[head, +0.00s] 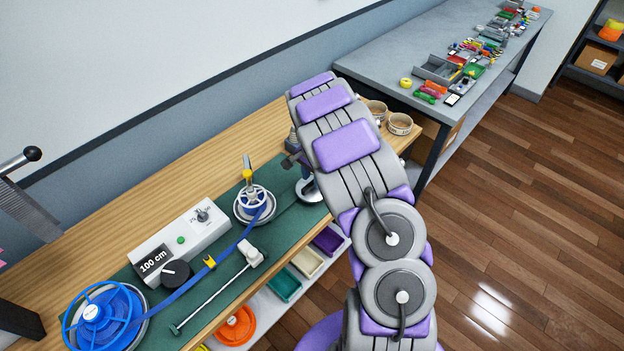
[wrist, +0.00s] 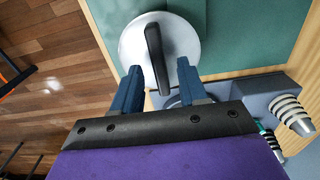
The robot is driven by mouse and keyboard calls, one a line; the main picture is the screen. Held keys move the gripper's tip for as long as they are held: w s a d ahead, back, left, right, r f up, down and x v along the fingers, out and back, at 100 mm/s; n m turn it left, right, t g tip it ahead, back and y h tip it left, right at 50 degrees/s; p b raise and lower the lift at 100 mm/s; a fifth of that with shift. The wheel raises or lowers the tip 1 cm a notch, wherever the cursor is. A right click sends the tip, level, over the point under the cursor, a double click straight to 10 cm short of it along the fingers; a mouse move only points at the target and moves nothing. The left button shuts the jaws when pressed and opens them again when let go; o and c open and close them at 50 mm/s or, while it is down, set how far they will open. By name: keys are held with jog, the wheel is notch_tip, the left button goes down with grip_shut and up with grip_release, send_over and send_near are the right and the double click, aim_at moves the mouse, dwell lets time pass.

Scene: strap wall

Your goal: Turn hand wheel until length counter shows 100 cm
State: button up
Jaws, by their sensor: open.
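The length counter (head: 153,262) on the white box reads 100 cm in the head view. A pale round disc (head: 311,190) stands at the right end of the green mat, partly hidden by my arm. The wrist view shows a pale disc (wrist: 183,43) with a black bar handle (wrist: 155,50) across it; I cannot tell for certain that this is the hand wheel. My gripper (wrist: 159,72) is open, its dark blue fingers on either side of the handle's lower part, with gaps visible. In the head view my arm hides most of the gripper.
A blue reel (head: 100,318) feeds a blue strap (head: 190,281) across the mat to a smaller blue and white spool (head: 252,202). A black knob (head: 176,273) is beside the counter. Round tins (head: 399,124) stand behind my arm. A grey bench (head: 420,62) holds small parts.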

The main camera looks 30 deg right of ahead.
notch_tip(320, 180, up, 15)
jog(key=p, duration=0.1)
jog(key=shift+r+p, duration=0.2)
jog(key=shift+p, duration=0.1)
dwell(2.1)
